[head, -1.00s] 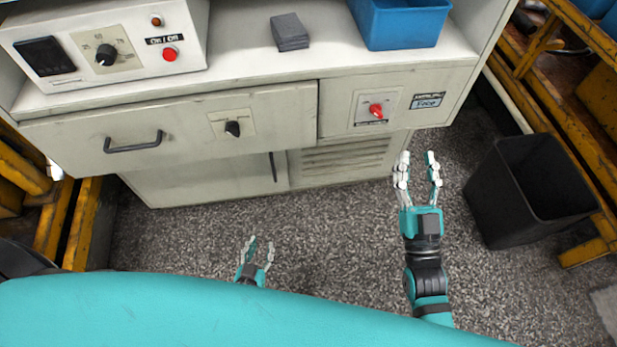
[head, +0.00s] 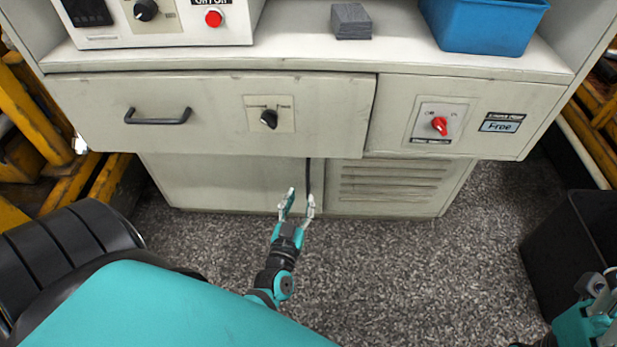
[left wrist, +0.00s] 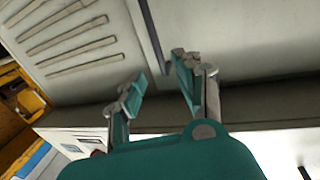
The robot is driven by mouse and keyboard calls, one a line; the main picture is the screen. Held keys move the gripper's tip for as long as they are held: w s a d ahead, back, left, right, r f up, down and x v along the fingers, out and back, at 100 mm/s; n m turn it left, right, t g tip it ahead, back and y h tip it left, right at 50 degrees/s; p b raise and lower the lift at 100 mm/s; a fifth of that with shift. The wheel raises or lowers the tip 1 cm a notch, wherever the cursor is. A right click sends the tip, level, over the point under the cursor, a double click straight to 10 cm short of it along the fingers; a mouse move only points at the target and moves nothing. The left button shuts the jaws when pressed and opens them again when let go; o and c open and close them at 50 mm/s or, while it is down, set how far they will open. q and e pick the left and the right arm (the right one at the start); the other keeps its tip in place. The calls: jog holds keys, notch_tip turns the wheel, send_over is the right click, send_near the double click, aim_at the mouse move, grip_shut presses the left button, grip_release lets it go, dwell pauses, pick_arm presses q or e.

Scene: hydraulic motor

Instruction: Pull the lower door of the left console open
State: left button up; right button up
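The lower door (head: 225,184) of the console is a pale grey panel under the drawer, and it looks shut. Its dark upright bar handle (head: 308,174) is near the door's right edge; the handle (left wrist: 150,35) also shows in the left wrist view. My left gripper (head: 300,200) is open at the handle's lower end. In the left wrist view its two fingers (left wrist: 160,78) stand apart, with the handle's end near the gap between them. I cannot tell whether they touch it. Part of my right arm shows at the lower right edge; its fingers cannot be made out.
The drawer (head: 210,112) with a black handle overhangs the door. A vented panel (head: 390,187) is right of the door. A black bin (head: 580,245) stands on the right, and yellow racks (head: 35,110) flank the console.

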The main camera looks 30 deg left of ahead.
aim_at(307, 178)
pick_arm(q)
jog(key=b+x, duration=0.2)
jog(key=x, duration=0.6)
jog(key=shift+w+a+f, duration=0.1)
jog(key=shift+w+a, duration=0.05)
jog(key=shift+w, duration=0.1)
grip_shut()
